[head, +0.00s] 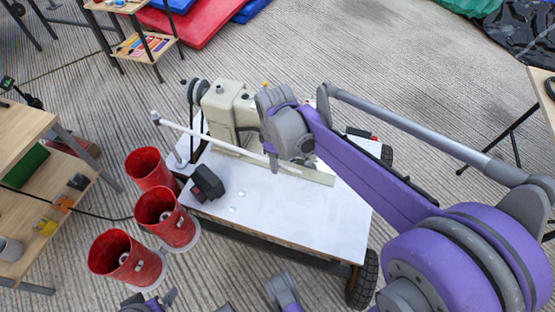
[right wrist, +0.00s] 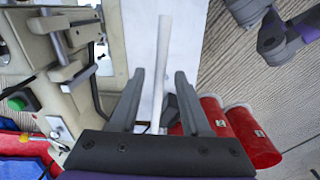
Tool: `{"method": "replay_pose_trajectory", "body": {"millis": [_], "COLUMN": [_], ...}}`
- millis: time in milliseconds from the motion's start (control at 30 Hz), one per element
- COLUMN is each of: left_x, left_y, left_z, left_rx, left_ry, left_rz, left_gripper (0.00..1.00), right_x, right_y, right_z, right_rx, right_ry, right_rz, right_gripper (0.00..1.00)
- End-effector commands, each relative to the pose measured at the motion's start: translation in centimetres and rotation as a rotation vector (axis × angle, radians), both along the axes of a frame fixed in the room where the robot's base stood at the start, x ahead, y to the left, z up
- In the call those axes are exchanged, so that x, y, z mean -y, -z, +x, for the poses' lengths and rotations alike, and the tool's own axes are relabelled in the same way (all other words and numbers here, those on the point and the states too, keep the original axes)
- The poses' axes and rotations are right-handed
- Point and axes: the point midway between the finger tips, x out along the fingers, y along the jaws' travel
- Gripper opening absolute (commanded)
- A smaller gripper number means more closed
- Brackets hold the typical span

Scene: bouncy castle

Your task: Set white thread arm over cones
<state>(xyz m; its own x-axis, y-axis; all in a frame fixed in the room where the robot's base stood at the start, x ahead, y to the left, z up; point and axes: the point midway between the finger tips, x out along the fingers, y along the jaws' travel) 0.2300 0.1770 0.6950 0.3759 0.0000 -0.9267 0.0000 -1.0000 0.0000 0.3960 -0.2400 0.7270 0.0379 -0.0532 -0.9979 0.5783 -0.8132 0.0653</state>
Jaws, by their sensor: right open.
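The white thread arm (head: 215,140) is a long pale rod, slanting across a white-topped cart beside the cream sewing machine (head: 232,108). Its far end sticks out left, near the red buckets. My right gripper is over the cart by the machine; its fingers are mostly hidden in the head view. In the right wrist view the gripper (right wrist: 159,76) is open, and the rod (right wrist: 162,70) runs between its fingers with gaps on both sides. Three red buckets (head: 149,168) stand left of the cart, with pale cone-like things inside. Part of my left arm, perhaps its gripper (head: 148,300), shows at the bottom edge.
A black box-like part (head: 207,184) sits on the cart top (head: 285,215). A wooden shelf (head: 25,145) stands at the left. The cart's black wheel (head: 362,280) is at the front right. The front of the cart top is mostly clear.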

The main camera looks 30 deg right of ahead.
Motion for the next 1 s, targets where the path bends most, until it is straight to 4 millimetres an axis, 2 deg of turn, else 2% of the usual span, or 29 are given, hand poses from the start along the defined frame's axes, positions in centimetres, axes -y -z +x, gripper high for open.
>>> {"method": "replay_pose_trajectory", "body": {"millis": [233,400,500,1000], "left_x": [0.0,0.0,0.0,0.0], "left_y": [-0.02,-0.02,-0.02,-0.02], "left_z": [0.0,0.0,0.0,0.0], "left_rx": [0.0,0.0,0.0,0.0], "left_ry": [0.0,0.0,0.0,0.0], "left_rz": [0.0,0.0,0.0,0.0], "left_gripper": [0.99,0.99,0.99,0.99], "right_x": [0.0,0.0,0.0,0.0], "right_y": [0.01,0.01,0.01,0.0], "right_z": [0.0,0.0,0.0,0.0], "right_rx": [0.0,0.0,0.0,0.0], "right_ry": [0.0,0.0,0.0,0.0], "right_rz": [0.0,0.0,0.0,0.0], "right_gripper": [0.45,0.15,0.0,0.0]}}
